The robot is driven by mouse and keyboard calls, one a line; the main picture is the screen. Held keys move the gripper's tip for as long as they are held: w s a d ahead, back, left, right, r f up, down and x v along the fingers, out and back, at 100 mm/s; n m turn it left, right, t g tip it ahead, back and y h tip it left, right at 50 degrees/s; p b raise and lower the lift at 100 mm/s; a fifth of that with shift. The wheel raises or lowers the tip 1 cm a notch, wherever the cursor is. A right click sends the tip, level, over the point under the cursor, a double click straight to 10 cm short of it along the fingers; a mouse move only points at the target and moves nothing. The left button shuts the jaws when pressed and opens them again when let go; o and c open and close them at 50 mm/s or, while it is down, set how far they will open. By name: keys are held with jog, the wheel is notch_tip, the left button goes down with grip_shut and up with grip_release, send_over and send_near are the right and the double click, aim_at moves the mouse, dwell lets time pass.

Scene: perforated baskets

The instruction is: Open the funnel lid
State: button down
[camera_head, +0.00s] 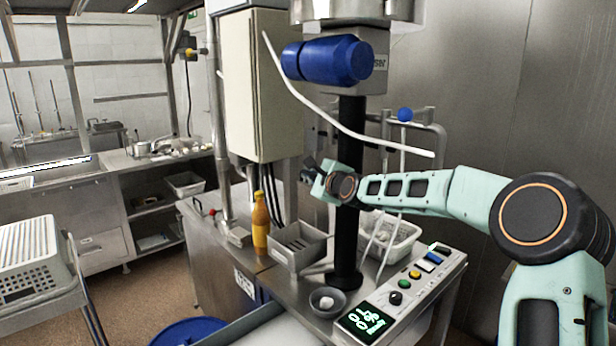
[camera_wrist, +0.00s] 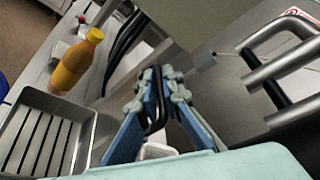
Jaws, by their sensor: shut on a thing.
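A round metal vessel (camera_head: 355,12), perhaps the funnel, is cut off at the top edge of the head view, above the blue motor housing (camera_head: 328,60). I cannot make out its lid. My gripper (camera_head: 316,176) is lower, beside the black column (camera_head: 349,200). In the wrist view, the fingers of my gripper (camera_wrist: 158,75) close around a thin dark curved bar (camera_wrist: 153,122). What this bar belongs to is hidden.
A yellow bottle (camera_head: 261,226) and a metal slotted tray (camera_head: 285,259) stand on the counter. A white basket (camera_head: 402,247), a grey bowl (camera_head: 327,302) and a button panel (camera_head: 400,295) are close by. Metal rails (camera_wrist: 290,70) lie right of my gripper. A white rod (camera_head: 330,118) crosses above.

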jog(key=c, duration=2.1)
grip_release()
jog(key=v, duration=1.2)
